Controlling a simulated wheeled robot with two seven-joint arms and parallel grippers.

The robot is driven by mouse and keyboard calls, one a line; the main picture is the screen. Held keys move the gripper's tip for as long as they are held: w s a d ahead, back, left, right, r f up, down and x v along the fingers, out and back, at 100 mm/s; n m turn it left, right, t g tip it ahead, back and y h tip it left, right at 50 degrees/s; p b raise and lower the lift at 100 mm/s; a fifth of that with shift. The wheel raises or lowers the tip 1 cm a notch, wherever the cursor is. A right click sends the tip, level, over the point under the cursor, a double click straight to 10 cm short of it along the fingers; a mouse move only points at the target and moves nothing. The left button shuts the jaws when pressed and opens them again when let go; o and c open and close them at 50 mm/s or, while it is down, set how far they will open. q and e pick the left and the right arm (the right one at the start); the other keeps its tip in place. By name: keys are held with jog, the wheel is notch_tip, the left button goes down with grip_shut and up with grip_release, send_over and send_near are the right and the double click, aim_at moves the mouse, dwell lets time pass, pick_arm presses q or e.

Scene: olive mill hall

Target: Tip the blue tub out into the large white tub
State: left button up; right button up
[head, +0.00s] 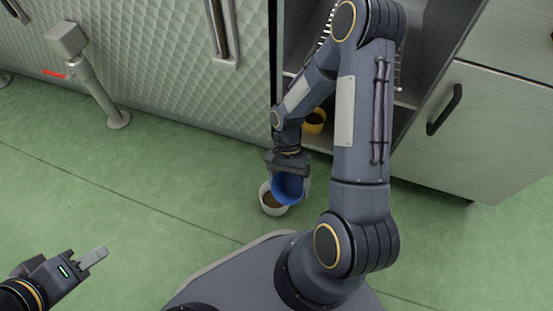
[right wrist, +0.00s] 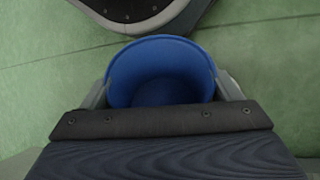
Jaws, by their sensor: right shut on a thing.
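The blue tub (head: 288,187) is held by my right gripper (head: 290,172), whose jaws are shut on it. It is tilted above the white tub and overlaps its right side in the head view. In the right wrist view the blue tub (right wrist: 160,72) shows its open mouth between the two fingers (right wrist: 162,92), and its visible inside looks empty. The white tub (head: 266,204) stands on the green floor, with brown contents in it. My left gripper (head: 95,258) is at the lower left, away from the tubs; its jaw gap is not clear.
A yellow tub (head: 315,122) with dark contents stands in the open cabinet behind my right arm. A quilted metal front (head: 150,60) runs along the back left. A grey post (head: 100,95) stands at the left.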

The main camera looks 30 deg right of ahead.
jog(key=m+y, duration=0.1)
jog(key=y, duration=0.1)
jog(key=a+m+t+y, duration=0.1)
jog(key=m, duration=0.1)
jog(key=w+a+m+y, duration=0.1)
jog(key=y, duration=0.1)
jog(key=shift+a+f+y, duration=0.15)
jog(key=shift+f+y, duration=0.05)
jog(key=shift+y, duration=0.1)
jog(key=w+d+f+m+t+y, duration=0.3)
jog(key=w+m+t, duration=0.6)
jog(key=t, duration=0.3)
jog(key=shift+w+d+m, duration=0.3)
jog(key=shift+d+m, duration=0.3)
jog(key=shift+d, duration=0.05)
